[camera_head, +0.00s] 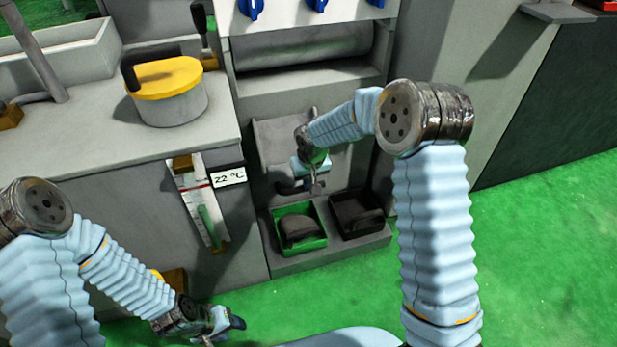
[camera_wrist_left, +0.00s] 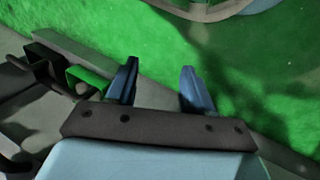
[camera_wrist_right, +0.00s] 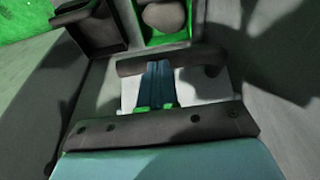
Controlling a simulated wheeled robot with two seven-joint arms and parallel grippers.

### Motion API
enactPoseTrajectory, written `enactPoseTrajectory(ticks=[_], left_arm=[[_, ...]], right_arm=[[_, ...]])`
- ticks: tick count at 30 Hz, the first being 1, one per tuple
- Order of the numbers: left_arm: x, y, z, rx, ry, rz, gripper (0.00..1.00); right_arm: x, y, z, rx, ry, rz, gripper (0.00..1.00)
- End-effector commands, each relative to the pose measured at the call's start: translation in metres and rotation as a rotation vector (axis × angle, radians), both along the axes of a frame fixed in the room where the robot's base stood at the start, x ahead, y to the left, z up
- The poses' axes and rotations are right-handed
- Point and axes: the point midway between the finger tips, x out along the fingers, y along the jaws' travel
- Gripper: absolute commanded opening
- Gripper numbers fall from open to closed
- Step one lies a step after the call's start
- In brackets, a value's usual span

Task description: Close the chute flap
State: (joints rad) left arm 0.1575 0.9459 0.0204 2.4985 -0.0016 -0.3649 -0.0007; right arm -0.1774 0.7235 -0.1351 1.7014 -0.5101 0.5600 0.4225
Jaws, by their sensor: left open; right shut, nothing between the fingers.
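The chute flap (camera_head: 275,137) looks like a grey slanted plate in the recess of the machine front, with a dark handle bar (camera_head: 290,187) along its lower part. My arm hides part of it, and I cannot tell its exact angle. My right gripper (camera_head: 316,187) is shut and empty, just at the bar. In the right wrist view, its closed fingertips (camera_wrist_right: 158,72) lie close to the dark bar (camera_wrist_right: 130,66), with the pale plate (camera_wrist_right: 205,86) behind; contact is unclear. My left gripper (camera_head: 225,325) is open and empty, low before the cabinet, away from the flap.
Below the flap stand a green bin (camera_head: 318,243) holding a rounded grey part and a black bin (camera_head: 377,222). A yellow-lidded pot (camera_head: 170,95) stands on the left worktop. A gauge (camera_head: 205,205) hangs on the cabinet front. Green floor (camera_head: 540,270) is free at right.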

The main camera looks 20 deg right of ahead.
Motion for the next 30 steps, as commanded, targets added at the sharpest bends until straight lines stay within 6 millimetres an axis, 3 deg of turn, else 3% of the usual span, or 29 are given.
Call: enactPoseTrajectory(ticks=[8, 21, 25, 30], left_arm=[[0.001, 0.001, -0.009, 0.002, -0.001, 0.003, 0.52], [0.006, 0.013, -0.098, 0.016, -0.007, 0.024, 0.52], [0.005, 0.012, -0.115, 0.011, -0.003, 0.021, 0.52], [0.005, 0.010, -0.121, 0.008, 0.000, 0.019, 0.52]], right_arm=[[0.000, 0.000, -0.005, -0.001, -0.013, 0.000, 0.00], [0.002, 0.001, -0.029, 0.005, -0.211, 0.001, 0.00], [0.003, 0.001, -0.032, 0.008, -0.248, 0.002, 0.00], [0.006, 0.000, -0.035, 0.009, -0.253, -0.001, 0.00]])
